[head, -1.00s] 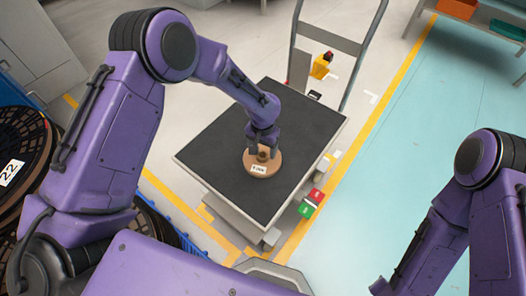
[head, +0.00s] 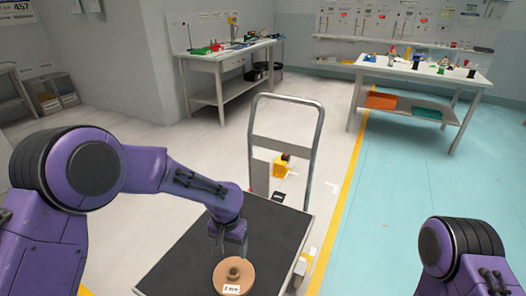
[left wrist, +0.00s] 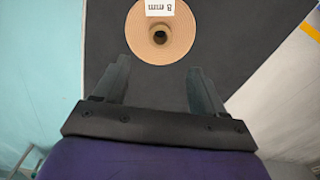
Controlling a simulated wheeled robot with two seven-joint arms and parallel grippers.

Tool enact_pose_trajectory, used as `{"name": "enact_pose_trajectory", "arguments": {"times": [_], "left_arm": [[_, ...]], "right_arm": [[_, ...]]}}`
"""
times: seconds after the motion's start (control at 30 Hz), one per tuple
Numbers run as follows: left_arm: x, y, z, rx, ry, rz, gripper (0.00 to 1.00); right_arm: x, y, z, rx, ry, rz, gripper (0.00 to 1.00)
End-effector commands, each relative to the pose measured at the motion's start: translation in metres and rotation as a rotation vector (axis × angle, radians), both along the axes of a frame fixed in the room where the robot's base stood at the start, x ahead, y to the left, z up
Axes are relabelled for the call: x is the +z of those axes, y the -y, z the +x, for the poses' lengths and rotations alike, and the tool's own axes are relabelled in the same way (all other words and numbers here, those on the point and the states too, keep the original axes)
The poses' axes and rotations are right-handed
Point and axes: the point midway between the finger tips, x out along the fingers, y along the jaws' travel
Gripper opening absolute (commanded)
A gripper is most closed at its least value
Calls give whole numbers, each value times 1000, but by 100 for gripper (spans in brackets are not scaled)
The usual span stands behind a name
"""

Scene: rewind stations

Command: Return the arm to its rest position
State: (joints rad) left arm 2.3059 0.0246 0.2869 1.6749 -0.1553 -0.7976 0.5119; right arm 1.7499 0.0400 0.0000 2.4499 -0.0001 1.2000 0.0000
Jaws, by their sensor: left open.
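My left gripper (head: 229,246) is above the dark-topped cart (head: 184,262), with its fingers pointing down. In the left wrist view the gripper (left wrist: 157,82) is open, and nothing is between its fingers. A tan round spool (head: 240,273) with a dark centre hole and a white label lies flat on the cart. In the left wrist view the spool (left wrist: 181,42) is just beyond the fingertips and apart from them. My right arm shows at the lower right of the head view, but its gripper is out of view.
The cart's metal handle (head: 312,140) rises at its far end, with a yellow device (head: 281,168) near it. A workbench (head: 218,73) stands at the back left, another table (head: 415,72) at the back right. Floor between them is clear.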

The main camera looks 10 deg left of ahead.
Motion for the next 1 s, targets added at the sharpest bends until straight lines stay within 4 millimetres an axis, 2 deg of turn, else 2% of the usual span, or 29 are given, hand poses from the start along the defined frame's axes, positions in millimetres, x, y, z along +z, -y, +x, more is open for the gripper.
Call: {"name": "enact_pose_trajectory", "arguments": {"times": [0.1, 0.2, 0.27, 0.37, 0.47, 0.57, 0.6, 0.7, 0.8, 0.87, 0.9, 1.0], "left_arm": [[0, 14, 16, 16, 92, -76, 71], [-8, 30, 26, 90, 231, -197, 71], [-21, 30, 24, 162, 312, -255, 71], [-52, 13, 4, 309, 421, -300, 71], [-87, -24, -38, 473, 509, -264, 71], [-114, -75, -105, 622, 564, -145, 71], [-121, -94, -134, 665, 571, -90, 71], [-129, -131, -203, 731, 547, 43, 71], [-135, -148, -258, 746, 461, 126, 71], [-139, -153, -281, 741, 413, 154, 71], [-140, -154, -286, 740, 403, 161, 71], [-140, -154, -286, 740, 403, 161, 71]], "right_arm": [[0, 0, 0, 0, 0, 0, 0], [0, 0, 0, 0, 0, 0, 0], [1, 0, 0, 0, 0, 0, 0], [4, 0, 0, 0, 0, 0, 0], [8, 0, 0, 0, 0, 0, 0], [13, 0, 0, 0, 0, 0, 0], [15, 0, 0, 0, 0, 0, 0], [19, 0, 0, 0, 0, 0, 0], [21, 0, 0, 0, 0, 0, 0], [23, 0, 0, 0, 0, 0, 0], [23, 0, 0, 0, 0, 0, 0], [23, 0, 0, 0, 0, 0, 0]]}}
